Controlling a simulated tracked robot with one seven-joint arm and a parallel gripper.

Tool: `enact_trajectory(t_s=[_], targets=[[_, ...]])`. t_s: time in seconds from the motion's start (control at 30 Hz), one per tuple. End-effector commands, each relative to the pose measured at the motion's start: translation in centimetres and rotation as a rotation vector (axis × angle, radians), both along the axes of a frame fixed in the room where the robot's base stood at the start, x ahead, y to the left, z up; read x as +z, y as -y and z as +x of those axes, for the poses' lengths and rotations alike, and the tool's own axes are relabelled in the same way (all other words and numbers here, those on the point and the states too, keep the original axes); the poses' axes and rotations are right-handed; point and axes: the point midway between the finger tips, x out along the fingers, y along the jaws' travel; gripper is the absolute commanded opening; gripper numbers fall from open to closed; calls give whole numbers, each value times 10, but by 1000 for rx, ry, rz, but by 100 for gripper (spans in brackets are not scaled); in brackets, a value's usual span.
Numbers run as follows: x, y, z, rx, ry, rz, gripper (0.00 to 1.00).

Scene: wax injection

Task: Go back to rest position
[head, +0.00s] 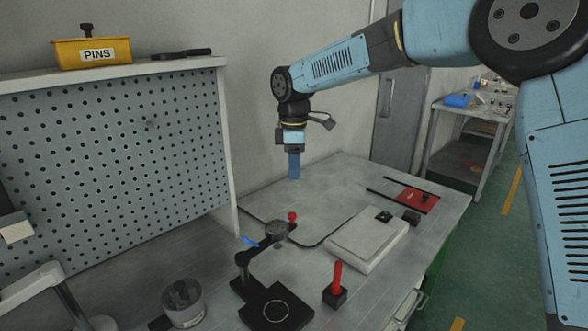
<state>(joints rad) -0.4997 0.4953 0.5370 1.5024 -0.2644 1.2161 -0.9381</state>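My blue and black arm reaches in from the upper right. My gripper (294,166) points straight down above the grey workbench (330,180), clear of the things on it. A blue part shows at its lower end. I see it nearly edge-on, so I cannot tell whether the fingers are open or shut or whether that part is a finger or something held.
A black stand with a red knob (292,216), a red-handled tool in a black block (337,278), a white flat box (366,240) and a red plate (414,200) stand on the bench. A pegboard (120,165) with a yellow PINS bin (92,52) rises left.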

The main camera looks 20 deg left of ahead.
Motion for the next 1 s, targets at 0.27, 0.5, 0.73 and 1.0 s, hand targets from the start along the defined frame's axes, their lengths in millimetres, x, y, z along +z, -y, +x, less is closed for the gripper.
enact_trajectory(t_s=[0.27, 0.5, 0.73, 1.0], targets=[[0, 1, 0, -1, 1, 0, 37], [21, 40, 6, -111, 42, -1, 37], [56, 121, 8, -353, 115, 9, 37], [88, 217, -5, -656, 188, 42, 37]])
